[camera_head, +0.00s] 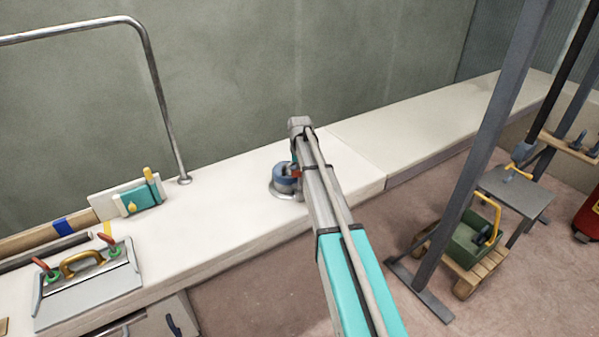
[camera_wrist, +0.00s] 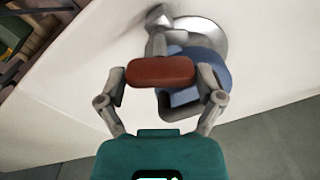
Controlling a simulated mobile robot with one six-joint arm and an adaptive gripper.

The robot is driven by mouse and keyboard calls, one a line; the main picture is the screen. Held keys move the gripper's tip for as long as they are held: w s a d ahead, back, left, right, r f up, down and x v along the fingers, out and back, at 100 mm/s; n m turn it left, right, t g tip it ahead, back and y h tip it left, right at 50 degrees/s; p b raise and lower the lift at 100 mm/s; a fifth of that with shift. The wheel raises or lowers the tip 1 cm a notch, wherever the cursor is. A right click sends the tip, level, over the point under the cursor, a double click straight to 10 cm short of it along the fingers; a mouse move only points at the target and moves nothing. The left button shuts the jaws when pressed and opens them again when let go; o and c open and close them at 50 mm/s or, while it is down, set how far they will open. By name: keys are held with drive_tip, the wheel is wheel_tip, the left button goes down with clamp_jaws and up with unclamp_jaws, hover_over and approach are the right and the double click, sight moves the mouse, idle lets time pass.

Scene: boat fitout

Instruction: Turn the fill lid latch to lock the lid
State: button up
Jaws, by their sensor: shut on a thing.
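The fill lid is a blue cap (camera_head: 284,178) on a round metal base (camera_head: 280,194), set on the white counter left of my arm. In the wrist view the blue lid (camera_wrist: 203,68) and its shiny metal base (camera_wrist: 212,32) lie beyond my gripper. The latch has a red-brown handle (camera_wrist: 160,71), joined to a grey metal piece behind it. My gripper (camera_wrist: 161,75) is shut on this handle, one finger at each end.
A hatch panel with a brass handle and red-handled clamps (camera_head: 82,264) lies at the left of the counter (camera_head: 225,225). A metal rail (camera_head: 160,95) rises behind. A grey post (camera_head: 480,140) and a cart with a green box (camera_head: 470,240) stand right.

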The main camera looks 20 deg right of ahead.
drive_tip(key=m, duration=0.5)
drive_tip(key=shift+m, duration=0.3)
drive_tip(key=m, duration=0.5)
drive_tip(key=shift+m, duration=0.3)
drive_tip(key=o, duration=0.9)
drive_tip(key=shift+c, duration=0.2)
drive_tip(key=shift+n, duration=0.5)
